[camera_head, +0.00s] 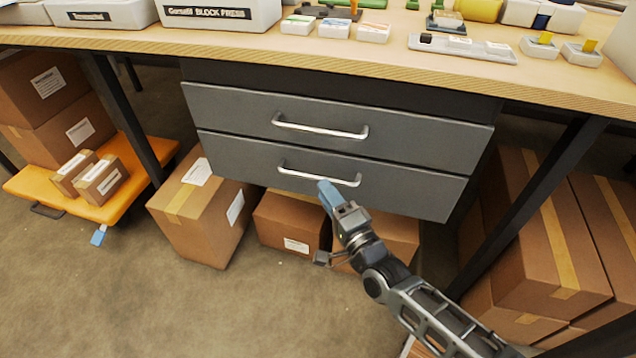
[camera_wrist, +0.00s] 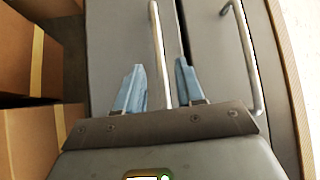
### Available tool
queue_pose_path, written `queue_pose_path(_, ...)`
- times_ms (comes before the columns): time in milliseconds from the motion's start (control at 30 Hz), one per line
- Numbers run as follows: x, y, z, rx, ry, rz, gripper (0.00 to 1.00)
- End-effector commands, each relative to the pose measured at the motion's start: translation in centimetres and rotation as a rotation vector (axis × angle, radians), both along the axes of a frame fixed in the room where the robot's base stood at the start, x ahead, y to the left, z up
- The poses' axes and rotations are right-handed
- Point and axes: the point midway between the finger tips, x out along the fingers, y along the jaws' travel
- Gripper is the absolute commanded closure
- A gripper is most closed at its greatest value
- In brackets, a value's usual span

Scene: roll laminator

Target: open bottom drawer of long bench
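The long bench holds two grey drawers, one above the other, both closed flush. The bottom drawer (camera_head: 240,160) has a silver bar handle (camera_head: 305,177); the handle also shows in the wrist view (camera_wrist: 158,40). The top drawer (camera_head: 235,108) has a similar handle (camera_head: 320,130). My gripper (camera_head: 326,190) is at the right part of the bottom handle. In the wrist view its blue fingers (camera_wrist: 161,80) are spread, with the bottom handle's bar running between them and clear space on both sides.
Cardboard boxes (camera_head: 205,215) stand below the drawers, close under my gripper. More boxes (camera_head: 555,235) are at the right, and an orange cart (camera_head: 100,205) is at the left. Bench legs (camera_head: 535,200) flank the drawers. The floor in front is clear.

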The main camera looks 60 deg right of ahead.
Motion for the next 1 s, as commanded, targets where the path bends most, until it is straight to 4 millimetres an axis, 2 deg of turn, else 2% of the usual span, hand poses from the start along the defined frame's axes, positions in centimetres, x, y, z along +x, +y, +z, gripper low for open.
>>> queue_pose_path(100, 1.8, -0.7, 0.2, -0.001, -0.002, 0.001, 0.62)
queue_pose_path(300, 3.6, -1.6, 0.5, -0.001, 0.001, 0.002, 0.62)
queue_pose_path(667, 4.1, -1.8, 0.6, -0.002, 0.004, 0.002, 0.62)
queue_pose_path(1000, 4.1, -1.8, 0.5, -0.002, 0.004, 0.002, 0.95)
